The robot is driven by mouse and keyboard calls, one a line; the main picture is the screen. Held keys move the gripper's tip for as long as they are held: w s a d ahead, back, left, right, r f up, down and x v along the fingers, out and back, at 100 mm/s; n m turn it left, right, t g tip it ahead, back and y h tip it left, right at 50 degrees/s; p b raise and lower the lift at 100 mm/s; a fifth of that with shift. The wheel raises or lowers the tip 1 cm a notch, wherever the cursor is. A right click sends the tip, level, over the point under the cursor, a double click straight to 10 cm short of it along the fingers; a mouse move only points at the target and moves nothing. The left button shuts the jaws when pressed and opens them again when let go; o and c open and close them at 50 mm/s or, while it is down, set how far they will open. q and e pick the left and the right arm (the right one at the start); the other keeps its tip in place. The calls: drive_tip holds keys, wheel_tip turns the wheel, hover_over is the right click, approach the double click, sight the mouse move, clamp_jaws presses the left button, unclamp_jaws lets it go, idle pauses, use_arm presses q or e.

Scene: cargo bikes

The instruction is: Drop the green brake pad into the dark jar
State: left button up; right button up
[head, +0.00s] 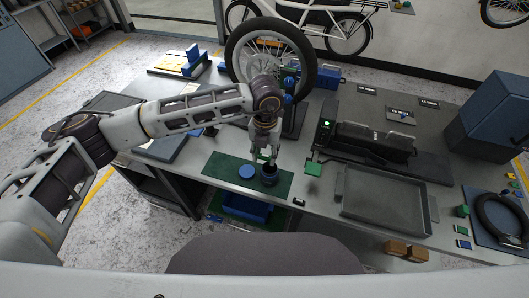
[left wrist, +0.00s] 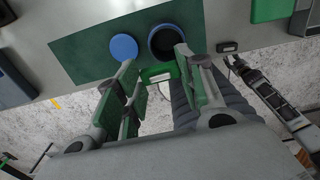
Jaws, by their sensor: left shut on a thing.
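The dark jar (head: 269,177) stands upright on the green mat (head: 218,171), its open mouth facing up. It also shows in the left wrist view (left wrist: 167,53). My left gripper (head: 264,154) points down just above the jar. In the left wrist view its fingers (left wrist: 157,68) are closed around a green piece, the brake pad (left wrist: 158,74), which appears close to the jar's near rim. The exact height over the mouth is hard to tell. My right gripper (left wrist: 236,64) shows small at the right of the left wrist view; its finger state is unclear.
A round blue lid (head: 247,171) lies on the mat left of the jar. A green block (head: 313,168) sits right of the mat. A grey tray (head: 385,203) and a dark case stand further right. A bicycle wheel (head: 270,58) rises behind.

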sight(265, 159)
use_arm(q)
drive_tip(key=shift+a, duration=0.1)
idle(0.3)
drive_tip(key=shift+f+b, duration=1.2)
drive_tip(key=shift+f, duration=1.8)
drive_tip(key=o, duration=0.9)
drive_tip(key=shift+o, duration=0.2)
drive_tip(key=shift+r, duration=0.2)
drive_tip(key=shift+r, duration=5.85)
